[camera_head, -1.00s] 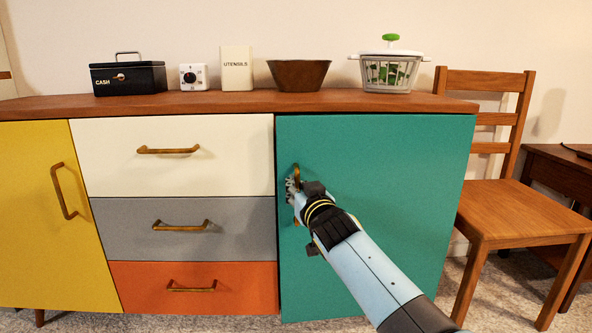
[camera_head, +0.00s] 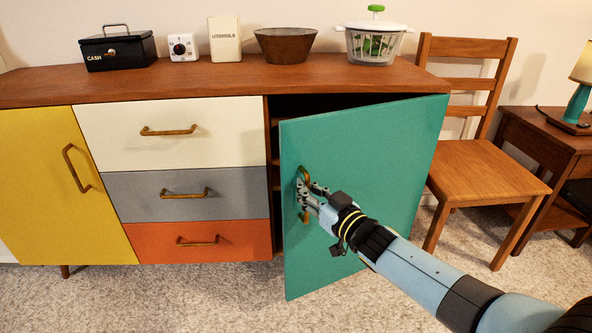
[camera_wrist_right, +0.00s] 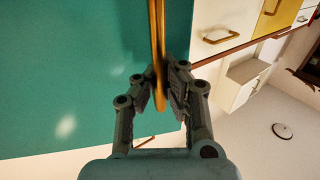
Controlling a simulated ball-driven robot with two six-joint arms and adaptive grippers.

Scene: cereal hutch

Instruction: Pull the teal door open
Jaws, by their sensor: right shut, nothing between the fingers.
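The teal door (camera_head: 385,180) of the hutch stands partly open in the head view, its left edge swung out from the cabinet front. A dark gap (camera_head: 300,104) shows above and left of it. Its brass handle (camera_head: 303,174) is upright near the left edge. My right gripper (camera_head: 306,195) is at the handle, with its fingers shut. In the right wrist view, the handle (camera_wrist_right: 157,45) runs down to the fingertips (camera_wrist_right: 164,77) of this gripper; I cannot tell exactly how they touch it. My left gripper is not in view.
A wooden chair (camera_head: 480,165) stands right of the door, close to its hinge side. White, grey and orange drawers (camera_head: 185,195) and a yellow door (camera_head: 50,200) are shut at the left. Carpet (camera_head: 200,300) in front is clear. Several items, including a salad spinner (camera_head: 375,45), stand on top.

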